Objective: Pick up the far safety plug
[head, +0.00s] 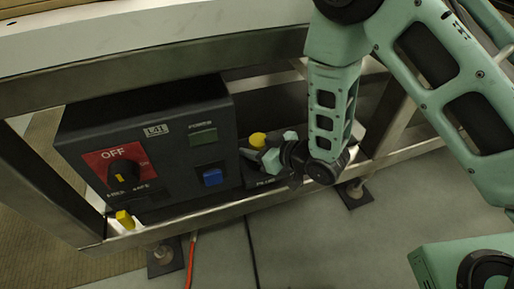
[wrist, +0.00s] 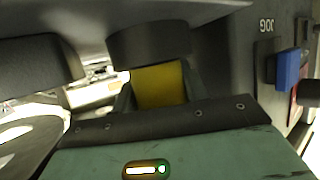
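Two yellow safety plugs show in the head view. One plug (head: 258,140) is at the right, at the dark unit beside the control box, right by my gripper. The other plug (head: 125,219) is at the box's lower left, well away from my gripper. My gripper (head: 272,149) reaches down to the right-hand plug, with its green fingertips spread apart. In the wrist view a yellow plug (wrist: 158,85) is in front of the gripper, between its finger edges, below a dark block. Contact with the fingers cannot be made out.
The dark control box (head: 150,145) has a red OFF panel with a rotary knob (head: 123,172) and a blue button (head: 212,177), also in the wrist view (wrist: 288,69). A metal frame rail (head: 180,214) runs in front, and a worktop (head: 150,40) hangs above. The floor in front is mostly clear.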

